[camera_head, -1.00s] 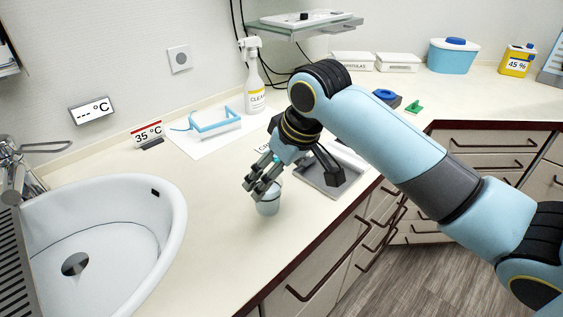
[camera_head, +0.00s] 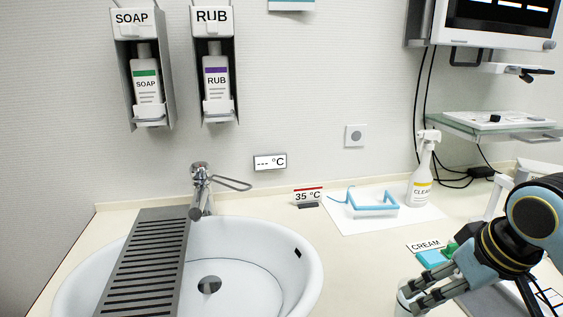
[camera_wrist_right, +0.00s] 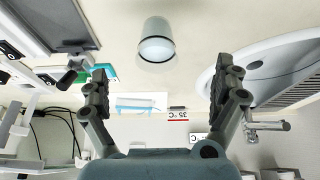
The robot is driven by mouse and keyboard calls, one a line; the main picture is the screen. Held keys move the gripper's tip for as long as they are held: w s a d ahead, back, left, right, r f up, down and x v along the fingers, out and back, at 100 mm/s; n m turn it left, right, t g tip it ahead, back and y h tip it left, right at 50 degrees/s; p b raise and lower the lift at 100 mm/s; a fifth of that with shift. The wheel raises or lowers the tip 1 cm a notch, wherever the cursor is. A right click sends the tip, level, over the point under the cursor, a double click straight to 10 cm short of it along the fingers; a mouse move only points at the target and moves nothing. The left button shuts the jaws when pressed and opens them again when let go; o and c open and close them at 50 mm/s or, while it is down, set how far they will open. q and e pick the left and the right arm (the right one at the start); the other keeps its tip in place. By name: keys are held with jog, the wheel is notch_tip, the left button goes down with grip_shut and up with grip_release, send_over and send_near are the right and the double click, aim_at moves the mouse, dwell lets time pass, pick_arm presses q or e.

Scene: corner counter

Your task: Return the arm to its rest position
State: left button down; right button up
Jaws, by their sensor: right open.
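My right arm comes in at the lower right of the head view. Its gripper (camera_head: 412,298) is open, with fingers pointing left and down. In the right wrist view the two fingers (camera_wrist_right: 170,88) stand wide apart with nothing between them. A pale cup (camera_wrist_right: 156,42) is upright on the counter beyond the fingertips there, apart from both fingers. In the head view the cup is mostly hidden behind the fingers and cut by the lower edge. My left gripper is in neither view.
A white sink (camera_head: 303,272) with a grey slatted rack (camera_head: 146,262) is at the left. A CREAM label (camera_head: 425,245) and a teal box (camera_head: 432,258) are close to the gripper.

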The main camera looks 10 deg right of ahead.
jog(key=s+a+h, duration=0.1)
jog(key=s+a, duration=0.2)
jog(key=s, duration=1.4)
notch_tip(320, 180, down, 36)
jog(key=s+d+g+b, duration=0.2)
jog(key=b, duration=0.7)
jog(key=s+f+b, duration=0.4)
jog(key=s+f, duration=0.5)
jog(key=f, duration=0.3)
jog(key=s+d+f+g+b, duration=0.1)
jog(key=s+f+b, duration=0.3)
jog(key=s+f, duration=0.5)
notch_tip(320, 180, down, 4)
jog(key=shift+s+r+m+g, duration=0.15)
jog(key=shift+s+m+g, duration=0.1)
jog(key=shift+m+g, duration=0.05)
jog(key=shift+d, duration=0.1)
